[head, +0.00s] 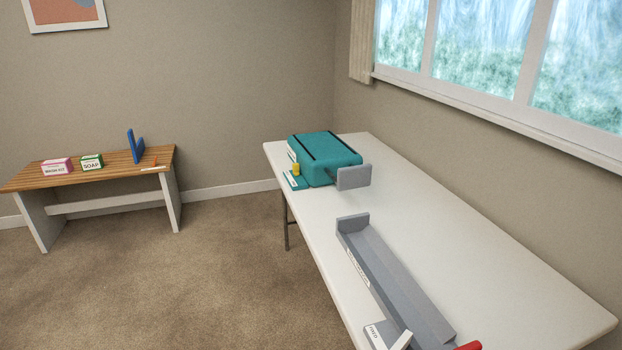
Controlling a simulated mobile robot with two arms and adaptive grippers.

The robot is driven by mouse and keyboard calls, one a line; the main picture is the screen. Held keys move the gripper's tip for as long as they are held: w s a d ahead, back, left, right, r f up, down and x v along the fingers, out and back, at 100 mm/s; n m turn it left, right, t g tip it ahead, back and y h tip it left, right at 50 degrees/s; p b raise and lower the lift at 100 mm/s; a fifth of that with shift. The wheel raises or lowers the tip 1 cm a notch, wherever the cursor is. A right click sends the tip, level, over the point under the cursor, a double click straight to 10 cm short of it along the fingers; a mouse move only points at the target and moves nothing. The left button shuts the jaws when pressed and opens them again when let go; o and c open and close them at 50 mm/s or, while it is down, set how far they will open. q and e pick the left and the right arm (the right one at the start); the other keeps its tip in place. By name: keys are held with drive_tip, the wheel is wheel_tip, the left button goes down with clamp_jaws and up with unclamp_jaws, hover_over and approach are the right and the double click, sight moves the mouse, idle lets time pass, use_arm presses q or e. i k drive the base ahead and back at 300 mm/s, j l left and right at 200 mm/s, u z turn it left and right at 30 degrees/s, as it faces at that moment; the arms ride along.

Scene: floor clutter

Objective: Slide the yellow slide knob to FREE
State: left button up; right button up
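A small yellow knob (296,168) stands upright on a teal base plate (295,182) at the left side of a teal device (325,156). The device sits at the far end of the white table. White labels show beside the knob, but their lettering is too small to read. I cannot tell which position the knob is in. A grey plate (354,177) sticks out from the device's right side. Neither of my grippers shows in the head view.
A grey channel-shaped rail (392,281) lies along the white table (470,262), with a white block labelled FIXED and a red part (469,346) at its near end. A wooden bench (110,170) with small boxes stands at left. Carpet between is clear.

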sight(295, 166)
drive_tip(key=i+u, duration=0.15)
drive_tip(key=i, duration=0.35)
drive_tip(key=i+j+z, duration=0.1)
drive_tip(key=i+j, duration=0.2)
drive_tip(key=i+j+z, duration=0.1)
drive_tip(key=i+j, duration=0.2)
drive_tip(key=j, duration=0.25)
drive_tip(key=i+j+z, duration=0.15)
drive_tip(key=i+j, duration=0.15)
drive_tip(key=j, duration=0.2)
